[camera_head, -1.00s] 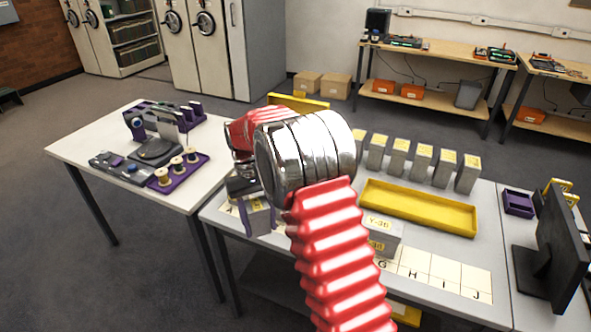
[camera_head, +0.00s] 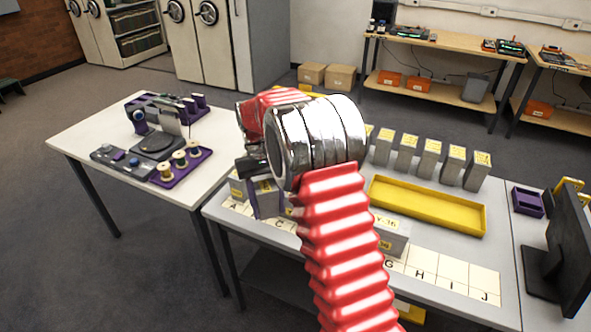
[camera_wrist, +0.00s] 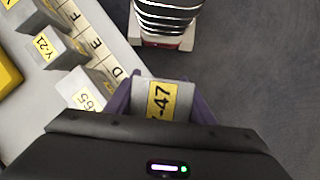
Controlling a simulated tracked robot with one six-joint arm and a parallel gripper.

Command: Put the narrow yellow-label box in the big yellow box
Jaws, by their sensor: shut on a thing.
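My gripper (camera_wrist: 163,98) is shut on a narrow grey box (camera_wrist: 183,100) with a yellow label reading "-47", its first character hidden. The purple fingers flank the box in the wrist view. In the head view my gripper (camera_head: 268,203) is at the table's front left, partly hidden by my arm. The held box appears near the table's front edge, with floor beyond it. A shallow, open yellow box (camera_head: 425,207) lies on the table to the right of my arm and looks empty.
Several grey yellow-label boxes (camera_head: 430,158) stand behind the yellow box. Another grey box (camera_head: 392,238) stands in front of it. Boxes marked Y-21 (camera_wrist: 48,47) and 65 (camera_wrist: 85,92) stand near the held one. Lettered cards (camera_head: 443,272) line the front edge; a monitor (camera_head: 562,250) stands right.

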